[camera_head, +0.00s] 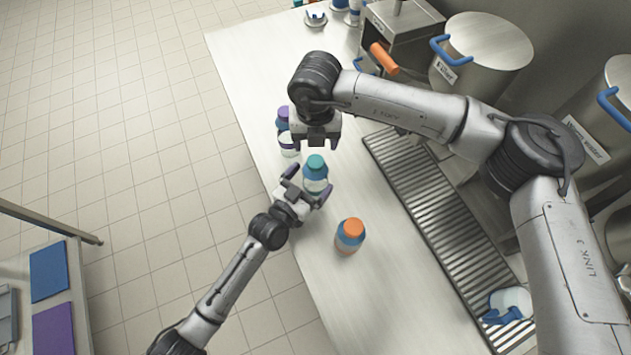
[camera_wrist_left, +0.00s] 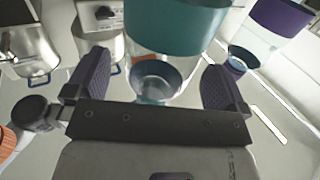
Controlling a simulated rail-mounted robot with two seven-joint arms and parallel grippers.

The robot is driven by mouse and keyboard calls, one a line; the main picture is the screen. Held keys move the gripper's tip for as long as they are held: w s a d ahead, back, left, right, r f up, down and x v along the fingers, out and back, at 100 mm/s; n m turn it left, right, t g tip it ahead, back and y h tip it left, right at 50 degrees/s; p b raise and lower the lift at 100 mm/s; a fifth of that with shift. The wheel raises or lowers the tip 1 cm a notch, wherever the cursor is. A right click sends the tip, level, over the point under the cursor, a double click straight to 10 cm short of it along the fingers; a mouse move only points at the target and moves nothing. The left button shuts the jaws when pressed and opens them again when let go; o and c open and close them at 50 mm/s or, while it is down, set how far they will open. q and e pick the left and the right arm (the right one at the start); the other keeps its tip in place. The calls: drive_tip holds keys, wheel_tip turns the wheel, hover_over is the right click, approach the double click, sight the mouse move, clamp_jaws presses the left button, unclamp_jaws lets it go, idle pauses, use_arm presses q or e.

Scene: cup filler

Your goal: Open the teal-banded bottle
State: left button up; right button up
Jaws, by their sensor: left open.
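The teal-banded bottle (camera_head: 316,174) stands on the counter with its teal cap on, a teal band below it and a pale lower body. In the left wrist view its teal part (camera_wrist_left: 175,28) is large at the top, ahead of the fingers. My left gripper (camera_head: 307,186) is open, with one finger on each side of the bottle's lower body; contact cannot be told. My right gripper (camera_head: 317,143) is just beyond the bottle in the head view, fingers apart and empty, pointing down. Its height above the counter is hard to judge.
An orange-capped bottle (camera_head: 350,236) stands nearer on the counter. A drain grate (camera_head: 440,220) and large steel pots (camera_head: 487,42) are to the right.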

use_arm(q)
drive_tip(key=shift+x, duration=0.95)
drive_tip(key=shift+c, duration=0.4)
